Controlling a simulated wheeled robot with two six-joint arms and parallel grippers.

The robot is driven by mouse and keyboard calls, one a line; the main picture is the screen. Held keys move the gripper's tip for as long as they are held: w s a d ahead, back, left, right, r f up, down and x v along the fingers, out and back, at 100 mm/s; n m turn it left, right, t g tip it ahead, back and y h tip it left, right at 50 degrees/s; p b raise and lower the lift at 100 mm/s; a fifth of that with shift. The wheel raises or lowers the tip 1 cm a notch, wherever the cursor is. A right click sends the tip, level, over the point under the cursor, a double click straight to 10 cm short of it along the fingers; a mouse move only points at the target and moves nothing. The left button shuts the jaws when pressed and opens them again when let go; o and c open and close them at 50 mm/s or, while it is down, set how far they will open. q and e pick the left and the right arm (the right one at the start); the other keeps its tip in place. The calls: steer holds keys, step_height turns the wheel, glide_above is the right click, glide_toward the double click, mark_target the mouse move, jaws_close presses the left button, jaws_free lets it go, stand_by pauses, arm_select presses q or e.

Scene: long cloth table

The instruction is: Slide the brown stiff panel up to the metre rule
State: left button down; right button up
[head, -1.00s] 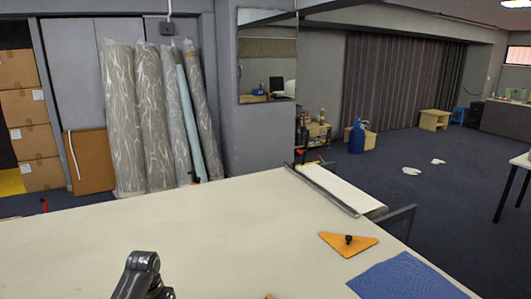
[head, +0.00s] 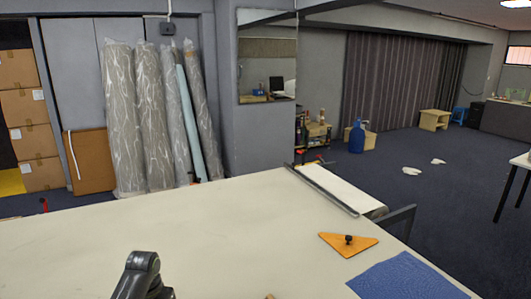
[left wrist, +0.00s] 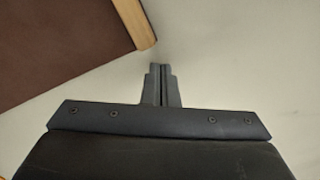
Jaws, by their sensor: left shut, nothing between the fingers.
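The brown panel (left wrist: 60,40) fills the upper left of the left wrist view. It is flat and dark brown with a pale wooden edge strip, and its corner (left wrist: 147,36) lies near my fingertips. My left gripper (left wrist: 163,68) is shut and empty, just right of and below that corner, with a small gap in the picture. I cannot tell its height above the cloth. In the head view the gripper and panel are out of sight. No marked metre rule can be made out; a long grey bar (head: 322,190) lies at the table's far right end. My right gripper is not in view.
The pale cloth table (head: 210,225) is mostly clear. An orange triangle (head: 343,245) with a black knob and a blue cloth (head: 408,278) lie at right. A small orange tip (head: 269,296) shows at the bottom edge. Wrapped rolls (head: 150,115) stand behind the table.

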arm_select(q)
steer(key=shift+f, duration=0.6)
steer(key=shift+r+p, duration=0.25)
steer(key=shift+p, duration=0.2)
stand_by(0.4)
steer(key=shift+s+d+p, duration=0.25)
steer(key=shift+s+p, duration=0.3)
steer(key=shift+p, duration=0.25)
steer(key=shift+s+d+p, duration=0.25)
steer(key=shift+s+p, duration=0.3)
steer(key=shift+p, duration=0.25)
steer(key=shift+w+a+r+p, duration=0.15)
steer(key=shift+w+r+p, duration=0.15)
steer(key=shift+r+p, duration=0.65)
steer(key=shift+w+a+r+p, duration=0.15)
steer(key=shift+w+r+p, duration=0.2)
steer(key=shift+r+p, duration=0.6)
steer(key=shift+w+a+r+p, duration=0.15)
steer(key=shift+w+r+p, duration=0.15)
steer(key=shift+r+p, duration=0.65)
steer(key=shift+r, duration=0.15)
